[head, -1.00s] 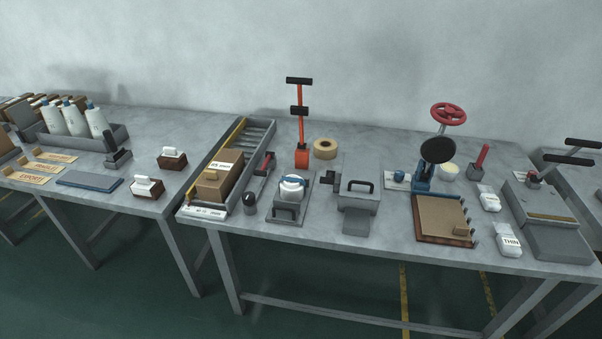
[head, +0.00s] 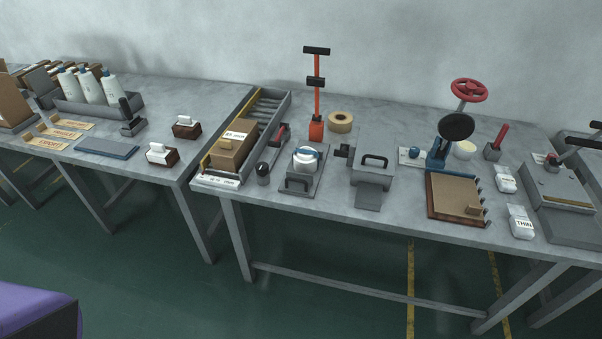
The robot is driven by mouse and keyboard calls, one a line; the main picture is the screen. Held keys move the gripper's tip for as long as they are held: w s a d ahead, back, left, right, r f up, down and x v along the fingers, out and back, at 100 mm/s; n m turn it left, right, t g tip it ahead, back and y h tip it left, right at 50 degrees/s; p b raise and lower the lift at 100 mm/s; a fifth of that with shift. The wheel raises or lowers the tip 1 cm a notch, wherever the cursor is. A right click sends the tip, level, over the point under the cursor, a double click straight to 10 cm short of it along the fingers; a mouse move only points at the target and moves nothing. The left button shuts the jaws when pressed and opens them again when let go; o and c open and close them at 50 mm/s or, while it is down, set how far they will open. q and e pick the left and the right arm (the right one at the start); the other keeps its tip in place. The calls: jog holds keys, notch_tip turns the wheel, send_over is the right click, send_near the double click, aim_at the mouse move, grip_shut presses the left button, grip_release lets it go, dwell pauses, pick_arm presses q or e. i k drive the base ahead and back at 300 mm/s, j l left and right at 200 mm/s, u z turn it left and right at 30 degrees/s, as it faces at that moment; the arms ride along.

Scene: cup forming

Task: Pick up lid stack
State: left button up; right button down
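No stack is clearly recognisable as the lid stack. A round white piece with a blue band (head: 307,159) sits in a grey fixture (head: 296,185) near the middle of the main table. Another round white piece (head: 464,150) stands farther right, behind the blue-based stand with a black disc (head: 456,127). Both are too small to tell whether they are lids. Neither of my grippers is in view.
The main grey table (head: 400,215) holds a roller tray (head: 213,157) with a cardboard box (head: 234,152), an orange upright tool (head: 317,100), a tape roll (head: 340,121) and white bags (head: 521,224). A side table (head: 165,105) stands left. Green floor (head: 150,270) is open in front.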

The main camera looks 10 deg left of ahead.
aim_at(306, 159)
jog(key=i+l+u, duration=0.4)
jog(key=l, duration=0.2)
jog(key=i+l+u, duration=0.2)
jog(key=l, duration=0.15)
jog(key=k, duration=0.1)
